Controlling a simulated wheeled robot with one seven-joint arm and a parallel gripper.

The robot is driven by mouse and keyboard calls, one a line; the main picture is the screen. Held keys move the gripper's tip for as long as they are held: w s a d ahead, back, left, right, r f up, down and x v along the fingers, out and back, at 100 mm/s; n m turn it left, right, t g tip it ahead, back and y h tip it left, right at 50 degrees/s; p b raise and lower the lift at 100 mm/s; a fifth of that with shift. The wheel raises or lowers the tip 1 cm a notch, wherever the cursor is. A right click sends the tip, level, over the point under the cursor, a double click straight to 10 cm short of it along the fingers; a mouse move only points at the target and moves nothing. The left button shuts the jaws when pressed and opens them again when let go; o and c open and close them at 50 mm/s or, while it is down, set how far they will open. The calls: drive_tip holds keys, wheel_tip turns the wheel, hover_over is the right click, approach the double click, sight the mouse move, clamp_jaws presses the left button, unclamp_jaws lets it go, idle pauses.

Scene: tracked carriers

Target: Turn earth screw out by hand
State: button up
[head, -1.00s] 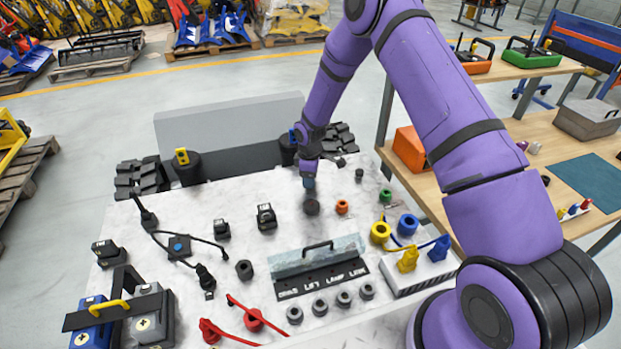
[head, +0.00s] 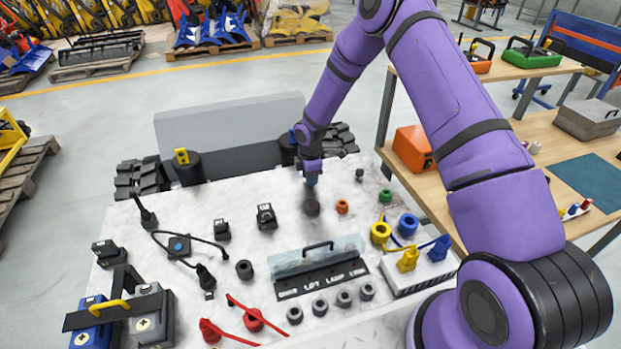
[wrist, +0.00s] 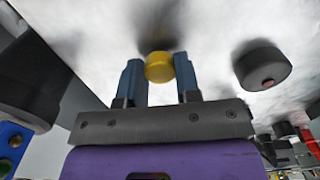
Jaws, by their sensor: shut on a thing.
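A yellow round knob (wrist: 159,67), apparently the head of the earth screw, is between the two blue fingers of my gripper (wrist: 160,80) in the wrist view. The fingers are shut on its sides. In the head view my gripper (head: 311,181) points down over the pale deck (head: 240,200), just behind a black round cap. The knob is hidden there by the fingers. I cannot tell whether its thread is still in the deck.
The black cap (head: 312,208) is close to my gripper and shows at the right in the wrist view (wrist: 262,66). An orange ring (head: 342,206) and a small dark knob (head: 359,174) lie to the right. A black drum (head: 288,150) stands behind left.

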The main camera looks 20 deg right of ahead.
drive_tip(key=n, duration=0.4)
drive_tip(key=shift+n, duration=0.4)
drive_tip(key=n, duration=0.2)
drive_tip(key=shift+n, duration=0.3)
drive_tip(key=n, duration=0.6)
drive_tip(key=shift+n, duration=0.4)
drive_tip(key=n, duration=0.4)
drive_tip(key=shift+n, duration=0.4)
drive_tip(key=n, duration=0.5)
drive_tip(key=shift+s, duration=0.1)
